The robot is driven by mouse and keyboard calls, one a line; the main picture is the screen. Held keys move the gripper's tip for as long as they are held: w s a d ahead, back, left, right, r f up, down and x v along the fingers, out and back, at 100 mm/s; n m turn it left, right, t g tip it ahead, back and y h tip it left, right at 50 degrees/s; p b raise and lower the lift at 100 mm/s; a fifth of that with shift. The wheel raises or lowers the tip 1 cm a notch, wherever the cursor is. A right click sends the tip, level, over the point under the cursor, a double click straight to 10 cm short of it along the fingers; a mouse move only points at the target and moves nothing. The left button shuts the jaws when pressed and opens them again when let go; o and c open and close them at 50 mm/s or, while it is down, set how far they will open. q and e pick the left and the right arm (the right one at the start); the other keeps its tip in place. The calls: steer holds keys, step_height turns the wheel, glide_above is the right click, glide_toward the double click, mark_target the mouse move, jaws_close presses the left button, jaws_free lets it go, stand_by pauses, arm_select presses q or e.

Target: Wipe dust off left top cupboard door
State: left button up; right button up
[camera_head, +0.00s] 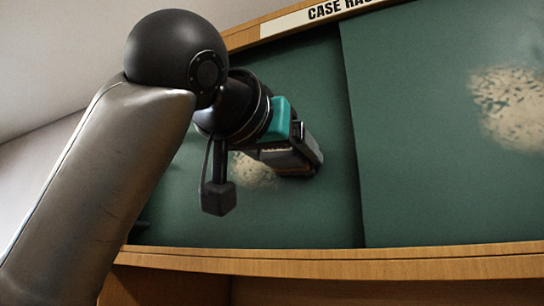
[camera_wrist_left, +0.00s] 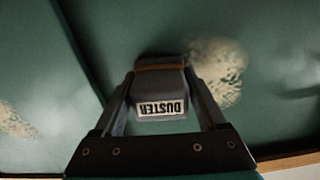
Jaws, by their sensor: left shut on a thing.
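The left top cupboard door (camera_head: 305,75) is a dark green panel with a pale dust patch (camera_head: 250,170) low on it. My left gripper (camera_head: 296,150) is shut on a dark grey duster (camera_head: 308,160), just right of that patch. In the left wrist view the duster (camera_wrist_left: 160,88) sits between both fingers, its label upside down, and the patch (camera_wrist_left: 218,72) lies beside it on the right. The duster's far end is at or very near the door; I cannot tell if it touches. My arm and wrist hide part of the door. My right gripper is not in view.
The right green door (camera_head: 420,120) overlaps at a vertical edge and carries another pale dust patch (camera_head: 510,105). A wooden ledge (camera_head: 350,262) runs below the doors. A wooden top rail holds a white label strip (camera_head: 320,14). A pale wall is at the left.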

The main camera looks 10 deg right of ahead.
mark_target(232, 162)
arm_select(q)
steer(key=shift+s+d+r+p, duration=0.15)
steer(key=shift+r+p, duration=0.45)
steer(key=shift+r, duration=0.35)
steer(key=shift+w+a+f, duration=0.1)
steer(key=shift+w+a, duration=1.05)
steer(key=shift+a, duration=0.45)
steer(key=shift+w+a+r, duration=0.1)
steer(key=shift+w+a, duration=1.1)
steer(key=shift+a, duration=0.35)
steer(key=shift+w+a+f, duration=0.1)
steer(key=shift+w+a, duration=1.05)
steer(key=shift+a, duration=0.45)
steer(key=shift+s+d+r+b, duration=0.2)
steer(key=shift+s+d+r, duration=0.1)
steer(key=shift+s+d, duration=1.1)
steer(key=shift+s+d+r+b, duration=0.3)
steer(key=shift+s+d, duration=0.65)
steer(key=shift+d, duration=0.85)
steer(key=shift+s+d+r+b, duration=0.15)
steer(key=shift+s+d+r, duration=0.15)
steer(key=shift+s+d, duration=1.1)
steer(key=shift+w+d+r+p, duration=0.1)
steer(key=shift+w+r+p, duration=0.2)
steer(key=shift+r+p, duration=0.5)
steer(key=w+a, duration=0.6)
steer(key=a, duration=0.3)
steer(key=shift+w+a, duration=0.15)
steer(key=shift+w, duration=0.25)
